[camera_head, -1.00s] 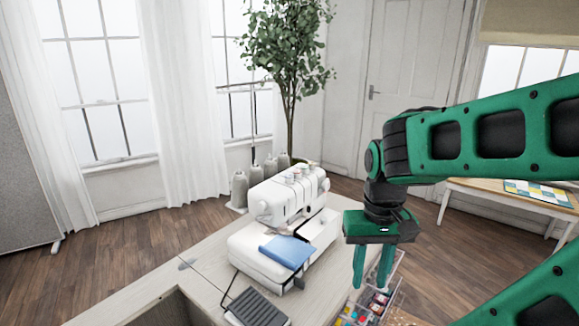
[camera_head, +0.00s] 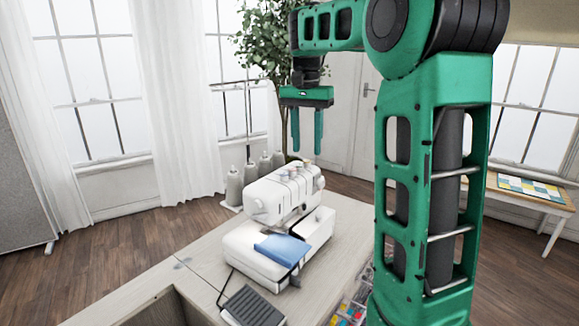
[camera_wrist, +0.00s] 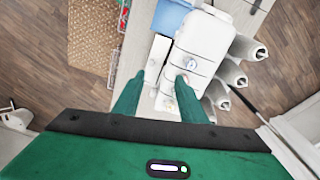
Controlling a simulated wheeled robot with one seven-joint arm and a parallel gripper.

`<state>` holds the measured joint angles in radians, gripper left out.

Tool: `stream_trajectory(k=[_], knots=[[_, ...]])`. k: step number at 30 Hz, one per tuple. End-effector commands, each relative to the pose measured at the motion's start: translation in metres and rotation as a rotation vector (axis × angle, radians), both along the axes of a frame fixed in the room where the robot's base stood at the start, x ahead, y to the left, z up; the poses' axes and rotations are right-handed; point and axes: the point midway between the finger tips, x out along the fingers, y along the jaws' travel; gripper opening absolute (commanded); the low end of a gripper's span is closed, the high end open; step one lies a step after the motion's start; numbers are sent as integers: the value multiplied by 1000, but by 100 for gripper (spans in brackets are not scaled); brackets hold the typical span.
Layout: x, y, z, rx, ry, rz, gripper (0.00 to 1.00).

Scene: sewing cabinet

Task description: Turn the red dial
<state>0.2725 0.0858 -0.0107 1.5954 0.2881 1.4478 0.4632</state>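The white sewing machine (camera_head: 268,190) stands on the cabinet top, with blue cloth (camera_head: 283,249) at its front. A row of small coloured dials (camera_head: 293,173) runs along its top in the head view; they are too small to tell surely which one is red. My gripper (camera_head: 306,150) is open and empty, pointing down above the back end of the dial row. In the wrist view, my gripper (camera_wrist: 161,77) has its fingers spread over the machine (camera_wrist: 205,45), and the right finger hides part of its top. No contact is visible.
Grey thread cones (camera_head: 250,177) stand close behind the machine. A black foot pedal (camera_head: 252,307) lies on the pale cabinet top (camera_head: 340,225). A tray of coloured items (camera_head: 346,312) is at the cabinet's right side. A tall plant (camera_head: 270,45) stands behind.

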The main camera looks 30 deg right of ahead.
Motion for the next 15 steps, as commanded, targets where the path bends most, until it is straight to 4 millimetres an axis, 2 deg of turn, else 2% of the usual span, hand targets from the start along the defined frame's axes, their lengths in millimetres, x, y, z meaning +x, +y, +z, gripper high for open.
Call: stream_trajectory(k=[1, 3, 6, 11, 15], knots=[[19, -1, 5, 7, -4, -26, 38], [37, 0, 12, 17, -9, -58, 38], [54, 2, 17, 28, -14, -90, 38], [64, 2, 17, 35, -16, -111, 38], [63, 2, 5, 36, -14, -112, 38]])
